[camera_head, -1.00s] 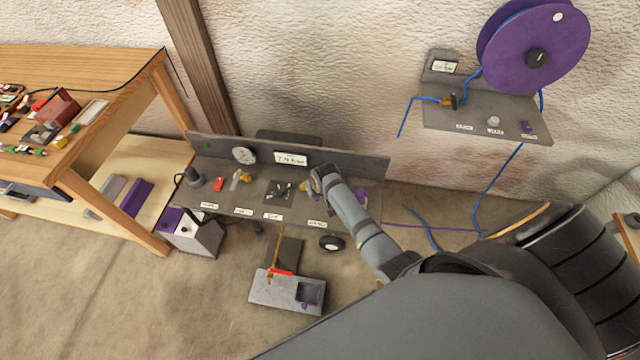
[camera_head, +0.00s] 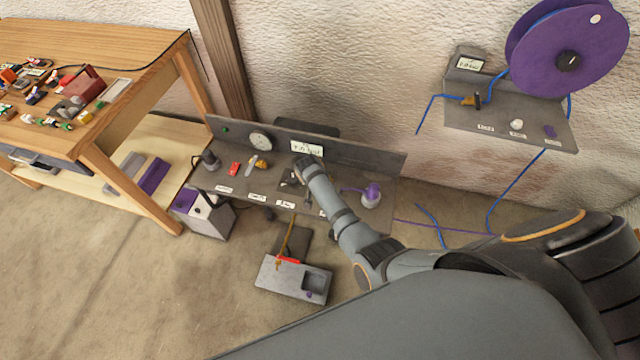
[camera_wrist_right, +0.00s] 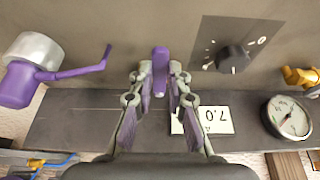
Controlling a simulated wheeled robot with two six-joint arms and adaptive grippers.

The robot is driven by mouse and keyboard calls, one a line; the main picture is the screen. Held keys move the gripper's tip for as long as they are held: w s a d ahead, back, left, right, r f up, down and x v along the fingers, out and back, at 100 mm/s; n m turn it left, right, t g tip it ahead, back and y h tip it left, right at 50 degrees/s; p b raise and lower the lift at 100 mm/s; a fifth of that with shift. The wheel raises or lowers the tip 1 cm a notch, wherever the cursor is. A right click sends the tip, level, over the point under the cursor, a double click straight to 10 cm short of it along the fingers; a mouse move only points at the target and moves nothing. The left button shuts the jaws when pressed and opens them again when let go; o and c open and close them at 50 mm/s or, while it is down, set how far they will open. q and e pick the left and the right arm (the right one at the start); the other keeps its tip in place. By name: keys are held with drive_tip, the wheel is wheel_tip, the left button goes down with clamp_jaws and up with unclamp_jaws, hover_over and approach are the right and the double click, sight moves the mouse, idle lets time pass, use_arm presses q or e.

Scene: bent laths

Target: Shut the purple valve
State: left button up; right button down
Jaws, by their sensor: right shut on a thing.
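In the right wrist view a purple lever-like piece (camera_wrist_right: 160,68) stands between the fingertips of my right gripper (camera_wrist_right: 160,85). It looks like the purple valve's handle; its base is hidden. The gripper is shut on it, with a finger on each side. In the head view my right gripper (camera_head: 303,167) is over the back of the grey bench (camera_head: 240,196), just below the white number label (camera_head: 306,149), and hides the purple piece. My left gripper is in neither view.
A black knob (camera_wrist_right: 232,58), a brass fitting (camera_wrist_right: 300,77) and a round gauge (camera_wrist_right: 290,118) are on the other side. A purple reel (camera_head: 568,50) hangs at upper right.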

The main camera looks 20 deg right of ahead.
drive_tip(key=shift+w+r, duration=0.1)
drive_tip(key=c, duration=1.3)
unclamp_jaws()
wheel_tip(320, 180, up, 10)
drive_tip(key=shift+f, duration=0.1)
